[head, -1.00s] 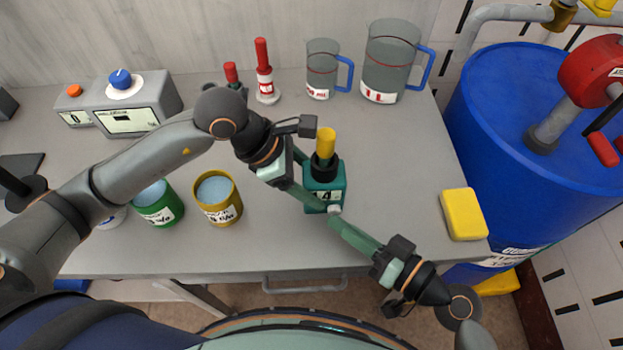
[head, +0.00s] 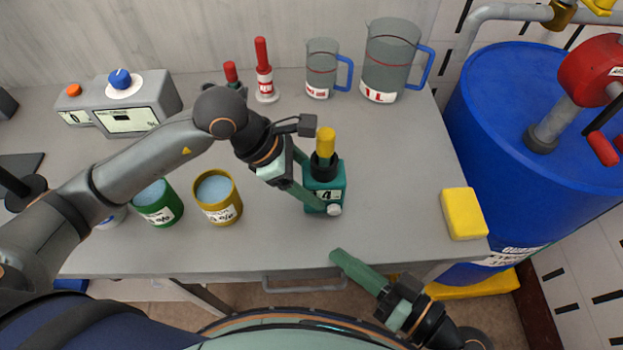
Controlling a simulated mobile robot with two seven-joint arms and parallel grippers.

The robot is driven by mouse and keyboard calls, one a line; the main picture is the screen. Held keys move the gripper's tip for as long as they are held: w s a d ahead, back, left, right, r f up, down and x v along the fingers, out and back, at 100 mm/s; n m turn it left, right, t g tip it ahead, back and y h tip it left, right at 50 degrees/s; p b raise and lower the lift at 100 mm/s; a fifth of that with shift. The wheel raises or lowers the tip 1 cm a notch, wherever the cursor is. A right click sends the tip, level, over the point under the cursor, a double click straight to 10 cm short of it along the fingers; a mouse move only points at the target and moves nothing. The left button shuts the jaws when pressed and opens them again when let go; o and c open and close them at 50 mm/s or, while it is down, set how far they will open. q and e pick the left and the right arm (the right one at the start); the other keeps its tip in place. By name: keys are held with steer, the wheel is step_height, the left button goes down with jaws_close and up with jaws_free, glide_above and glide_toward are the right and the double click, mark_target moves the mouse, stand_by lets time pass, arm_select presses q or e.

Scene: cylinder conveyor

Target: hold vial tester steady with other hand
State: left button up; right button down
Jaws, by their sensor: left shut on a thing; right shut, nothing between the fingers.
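The vial tester (head: 336,190) is a small teal block with a black collar and a label. It stands on the grey table, with a yellow-capped vial (head: 326,143) upright in its top. A pale round knob (head: 334,210) is at its lower front. My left gripper (head: 312,192) comes from the left and is shut on the tester, its fingers partly hiding the tester's left side. My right gripper (head: 336,256) is shut and empty. It is at the table's front edge, below and apart from the tester.
A yellow cup (head: 231,210) and a green cup (head: 166,214) of pale blue contents stand left of the tester. Two jugs and red-topped items are at the back. A yellow sponge-like block (head: 463,214) lies right. The table between block and tester is clear.

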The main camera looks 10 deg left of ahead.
stand_by(0.4)
arm_select(q)
steer(key=o, duration=1.2)
steer(key=shift+a+r, duration=0.1)
steer(key=v, duration=1.1)
steer(key=shift+r, duration=0.4)
steer(key=shift+s+a, duration=0.15)
steer(key=shift+s, duration=0.05)
